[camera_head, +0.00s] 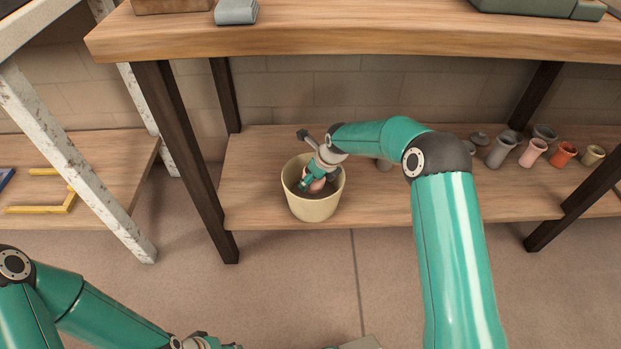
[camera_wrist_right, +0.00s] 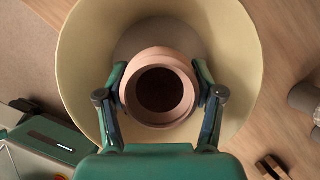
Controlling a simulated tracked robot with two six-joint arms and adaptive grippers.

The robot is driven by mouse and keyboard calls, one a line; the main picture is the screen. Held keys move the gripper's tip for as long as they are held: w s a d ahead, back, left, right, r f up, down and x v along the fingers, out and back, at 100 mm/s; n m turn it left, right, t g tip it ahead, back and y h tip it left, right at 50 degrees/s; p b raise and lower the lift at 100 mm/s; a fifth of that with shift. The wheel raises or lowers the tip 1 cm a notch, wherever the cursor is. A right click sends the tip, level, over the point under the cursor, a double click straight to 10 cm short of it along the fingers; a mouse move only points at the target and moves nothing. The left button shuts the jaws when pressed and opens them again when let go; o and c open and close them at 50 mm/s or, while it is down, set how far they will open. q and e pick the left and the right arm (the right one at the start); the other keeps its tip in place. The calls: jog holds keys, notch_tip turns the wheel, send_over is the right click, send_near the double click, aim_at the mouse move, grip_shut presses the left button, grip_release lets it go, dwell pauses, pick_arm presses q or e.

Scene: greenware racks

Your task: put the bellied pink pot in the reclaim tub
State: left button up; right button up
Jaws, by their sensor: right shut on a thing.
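The bellied pink pot (camera_wrist_right: 146,64) shows in the right wrist view with its dark round mouth toward the camera. My right gripper (camera_wrist_right: 160,88) is shut on it, one finger on each side. The pot is inside the cream reclaim tub (camera_head: 314,208), whose wall (camera_wrist_right: 84,48) surrounds pot and fingers in the wrist view. I cannot tell whether the pot touches the tub's floor. In the head view the gripper (camera_head: 318,184) reaches into the tub and mostly hides the pot. My left gripper (camera_head: 205,343) is at the bottom edge, its fingers not clearly visible.
The tub stands on a low wooden shelf (camera_head: 380,208) under a higher shelf (camera_head: 350,35). Several pots stand at the shelf's right, among them a pink one (camera_head: 533,152), an orange one (camera_head: 563,153) and a grey one (camera_head: 501,149). Dark legs (camera_head: 182,150) flank the shelf.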

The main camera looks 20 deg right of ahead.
jog(key=shift+f, duration=0.5)
jog(key=o, duration=1.3)
jog(key=shift+c, duration=0.2)
jog(key=shift+r, duration=0.1)
jog(key=shift+r, duration=0.35)
jog(key=p+v, duration=0.4)
jog(key=v, duration=0.8)
jog(key=shift+r, duration=0.2)
jog(key=shift+f, duration=0.1)
